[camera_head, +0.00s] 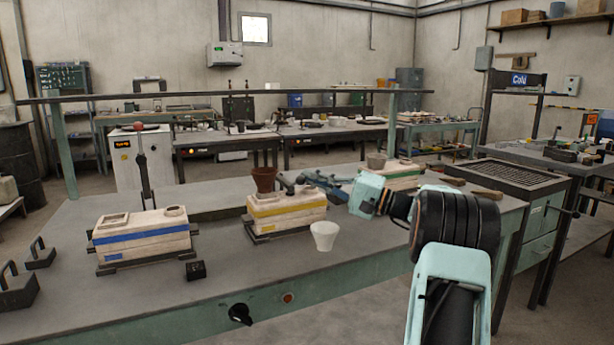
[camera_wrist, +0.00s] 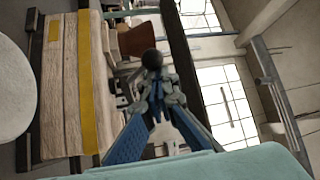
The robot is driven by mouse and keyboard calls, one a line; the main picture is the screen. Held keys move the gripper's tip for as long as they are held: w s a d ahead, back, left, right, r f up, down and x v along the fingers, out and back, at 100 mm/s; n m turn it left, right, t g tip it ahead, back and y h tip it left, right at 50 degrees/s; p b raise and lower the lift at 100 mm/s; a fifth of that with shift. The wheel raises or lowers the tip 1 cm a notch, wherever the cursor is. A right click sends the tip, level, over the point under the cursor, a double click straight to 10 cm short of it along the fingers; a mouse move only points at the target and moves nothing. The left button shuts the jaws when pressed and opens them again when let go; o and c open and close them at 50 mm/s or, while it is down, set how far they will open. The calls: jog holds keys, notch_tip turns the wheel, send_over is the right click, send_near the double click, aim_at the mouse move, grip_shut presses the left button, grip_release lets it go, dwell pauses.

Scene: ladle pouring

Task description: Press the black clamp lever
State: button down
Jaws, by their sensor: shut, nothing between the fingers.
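My gripper (camera_head: 302,181) reaches left over the bench, beside the yellow-striped box (camera_head: 285,215). Its blue fingers are closed together and empty; they also show in the wrist view (camera_wrist: 155,92). A black ball knob (camera_wrist: 152,60), which looks like the end of the black clamp lever, sits right in front of the fingertips in the wrist view. I cannot tell whether they touch. The lever's shaft is hidden behind the fingers there. In the head view a dark part (camera_head: 284,186) shows at the fingertips, too small to tell apart clearly. The yellow-striped box lies left of the fingers in the wrist view.
A brown pot (camera_head: 264,178) stands just beyond the fingertips. A white cup (camera_head: 324,235) stands in front of the yellow-striped box. A blue-striped box (camera_head: 142,238) is at left, with an upright black lever (camera_head: 144,178) behind it.

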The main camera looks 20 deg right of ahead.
jog(key=shift+s+a+f, duration=0.1)
jog(key=shift+f, duration=0.3)
dwell(0.3)
